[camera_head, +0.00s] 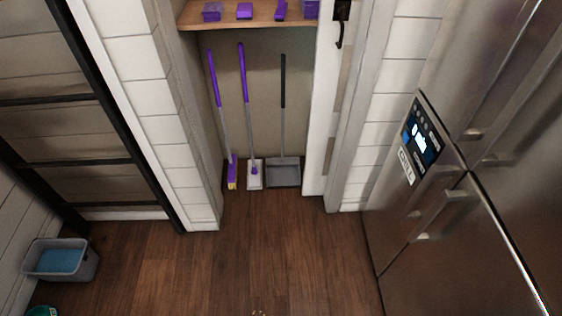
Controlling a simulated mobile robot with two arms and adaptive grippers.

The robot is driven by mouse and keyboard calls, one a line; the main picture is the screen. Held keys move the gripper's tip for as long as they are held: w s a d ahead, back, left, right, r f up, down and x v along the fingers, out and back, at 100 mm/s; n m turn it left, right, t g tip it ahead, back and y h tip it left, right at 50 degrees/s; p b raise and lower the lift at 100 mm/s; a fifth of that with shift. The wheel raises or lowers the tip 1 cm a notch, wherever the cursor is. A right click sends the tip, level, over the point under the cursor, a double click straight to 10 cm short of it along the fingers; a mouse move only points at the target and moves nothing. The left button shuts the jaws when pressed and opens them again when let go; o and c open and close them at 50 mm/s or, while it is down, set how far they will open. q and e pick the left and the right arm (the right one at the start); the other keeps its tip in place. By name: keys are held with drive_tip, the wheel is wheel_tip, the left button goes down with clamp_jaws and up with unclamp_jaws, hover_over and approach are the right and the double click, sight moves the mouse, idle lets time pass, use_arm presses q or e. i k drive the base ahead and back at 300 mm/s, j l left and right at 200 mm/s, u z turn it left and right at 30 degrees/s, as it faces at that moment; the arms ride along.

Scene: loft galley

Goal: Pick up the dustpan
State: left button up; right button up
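The dustpan (284,174) is grey, with a long upright handle that is grey below and black at the top (283,82). It stands on the floor at the right side of a narrow closet alcove, its handle close to the back wall. Neither of my grippers shows in the head view, so nothing is seen touching the dustpan.
A purple-handled mop (254,175) and broom (232,174) stand left of the dustpan. A wooden shelf (262,17) holds purple items above. An open white door edge (324,120) and steel fridge (455,190) are right. A grey bucket (88,266) stands left.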

sight(282, 172)
drive_tip(key=i+z, duration=0.35)
drive_tip(key=i+j+z, duration=0.1)
drive_tip(key=i+z, duration=0.3)
